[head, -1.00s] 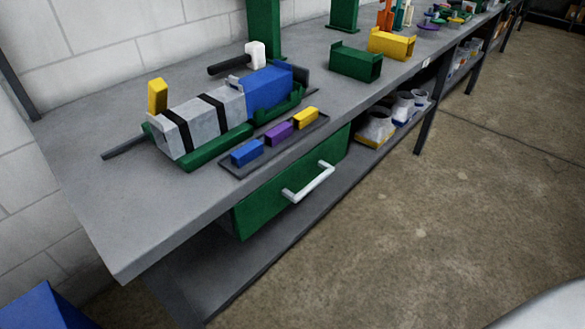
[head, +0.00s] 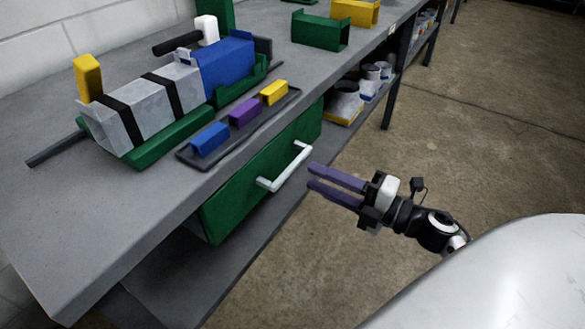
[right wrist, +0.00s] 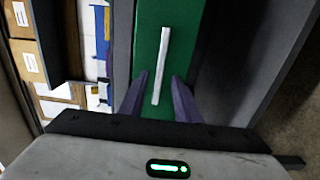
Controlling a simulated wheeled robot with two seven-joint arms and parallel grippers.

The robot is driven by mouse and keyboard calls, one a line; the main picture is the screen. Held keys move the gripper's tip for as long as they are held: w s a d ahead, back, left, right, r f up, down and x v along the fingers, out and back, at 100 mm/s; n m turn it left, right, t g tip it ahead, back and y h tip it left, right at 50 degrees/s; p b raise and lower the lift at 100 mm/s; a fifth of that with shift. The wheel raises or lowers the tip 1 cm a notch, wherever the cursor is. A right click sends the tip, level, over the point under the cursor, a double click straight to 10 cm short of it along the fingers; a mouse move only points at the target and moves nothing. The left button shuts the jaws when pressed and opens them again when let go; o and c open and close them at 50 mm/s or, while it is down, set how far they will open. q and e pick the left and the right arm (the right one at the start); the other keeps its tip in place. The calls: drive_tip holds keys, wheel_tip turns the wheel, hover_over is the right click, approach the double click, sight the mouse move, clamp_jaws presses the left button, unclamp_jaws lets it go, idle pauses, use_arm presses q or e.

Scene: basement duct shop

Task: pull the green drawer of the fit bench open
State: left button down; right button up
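The green drawer (head: 228,205) sits under the top of the grey fit bench (head: 60,215), with its front close under the bench edge. A white bar handle (head: 285,166) runs along the drawer front. My right gripper (head: 337,187) is open, its two purple fingers pointing at the handle from the right, apart from it. In the right wrist view the handle (right wrist: 160,65) lies ahead, between the lines of the two spread fingers (right wrist: 158,95), with the green front (right wrist: 182,45) behind it. My left gripper is not in view.
On the bench top lie a grey duct piece with black straps (head: 135,112), a blue block (head: 222,62) and a tray (head: 190,157) of small coloured blocks. A lower shelf (head: 180,285) runs below the drawer. The concrete floor (head: 480,140) to the right is clear.

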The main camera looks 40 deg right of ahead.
sight(295, 169)
drive_tip(key=x, duration=0.7)
drive_tip(key=shift+w, duration=0.2)
clamp_jaws()
